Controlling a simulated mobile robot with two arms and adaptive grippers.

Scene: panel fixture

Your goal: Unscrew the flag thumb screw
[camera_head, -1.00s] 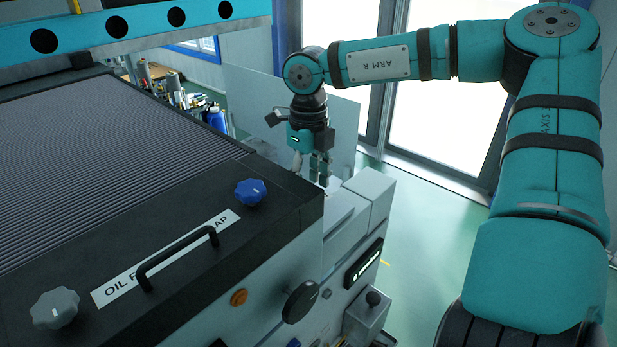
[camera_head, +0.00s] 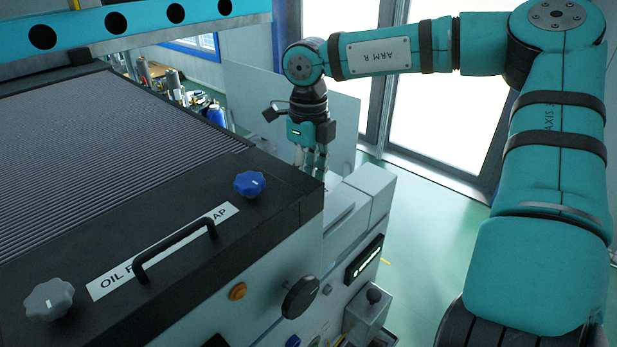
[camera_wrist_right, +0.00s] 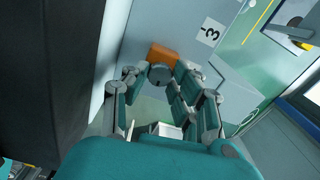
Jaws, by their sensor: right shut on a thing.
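My right gripper (camera_head: 312,160) points down beside the far right end of the machine, in the gap between the black top and the grey housing. In the right wrist view its fingers (camera_wrist_right: 161,82) are closed in around an orange block with a grey round part, which I take for the flag thumb screw (camera_wrist_right: 162,54). The orange block shows at the fingertips, against a pale panel. In the head view the screw is hidden behind the machine's edge and the fingers. My left gripper is not in view.
The black machine top carries a blue knob (camera_head: 250,184), a grey knob (camera_head: 49,299) and a black handle (camera_head: 175,251). A grey housing (camera_head: 367,190) stands close right of the gripper. A label marked 3 (camera_wrist_right: 211,32) is near the screw. The green floor is clear.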

